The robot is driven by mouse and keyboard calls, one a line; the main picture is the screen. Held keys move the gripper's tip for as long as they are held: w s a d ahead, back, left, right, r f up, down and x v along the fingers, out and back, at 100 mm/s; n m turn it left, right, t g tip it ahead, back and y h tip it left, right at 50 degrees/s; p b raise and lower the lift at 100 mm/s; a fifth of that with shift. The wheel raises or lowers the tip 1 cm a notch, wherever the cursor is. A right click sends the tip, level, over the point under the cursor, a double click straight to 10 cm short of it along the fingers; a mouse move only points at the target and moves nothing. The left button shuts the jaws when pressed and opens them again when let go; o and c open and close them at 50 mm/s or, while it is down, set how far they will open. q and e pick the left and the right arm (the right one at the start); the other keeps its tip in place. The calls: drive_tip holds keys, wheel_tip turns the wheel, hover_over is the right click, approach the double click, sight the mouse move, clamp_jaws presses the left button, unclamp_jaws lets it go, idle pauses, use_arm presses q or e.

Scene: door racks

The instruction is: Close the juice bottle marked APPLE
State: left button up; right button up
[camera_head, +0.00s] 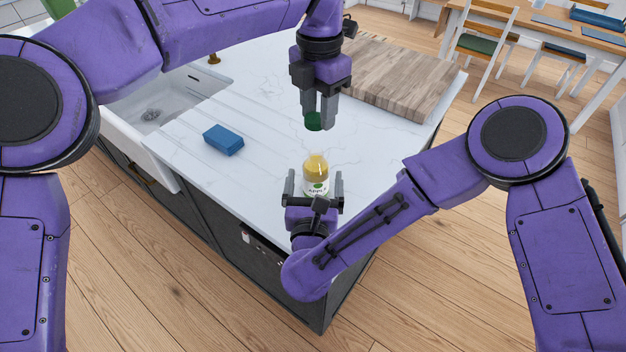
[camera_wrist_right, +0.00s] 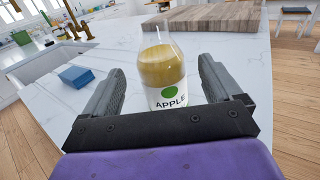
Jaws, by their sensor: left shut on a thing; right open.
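The juice bottle marked APPLE (camera_head: 316,172) stands upright on the white counter. It holds yellow juice, and its label with a green dot faces my right gripper. My right gripper (camera_head: 314,182) is open, with one finger on each side of the bottle; in the right wrist view the bottle (camera_wrist_right: 163,76) stands between the spread fingers, apart from both. My left gripper (camera_head: 320,118) points down above and behind the bottle. It is shut on a green cap (camera_head: 313,122), held clear of the bottle. The bottle's mouth looks uncapped in the head view.
A blue sponge (camera_head: 223,140) lies on the counter (camera_head: 262,180) left of the bottle, near the white sink (camera_head: 150,112). A wooden board (camera_head: 390,75) lies at the back right. The counter around the bottle is clear.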

use_arm(q)
drive_tip(key=shift+s+d, duration=0.1)
drive_tip(key=shift+d, duration=0.05)
use_arm(e)
drive_tip(key=w, duration=0.5)
drive_tip(key=shift+d, duration=0.3)
drive_tip(key=shift+w, duration=0.35)
drive_tip(key=shift+a, duration=0.1)
drive_tip(key=shift+s+r, duration=0.1)
drive_tip(key=c, duration=1.5)
use_arm(q)
hover_over(319, 150)
drive_tip(key=shift+f, duration=2.45)
drive_tip(key=shift+f, duration=0.85)
drive_tip(key=shift+f, duration=0.6)
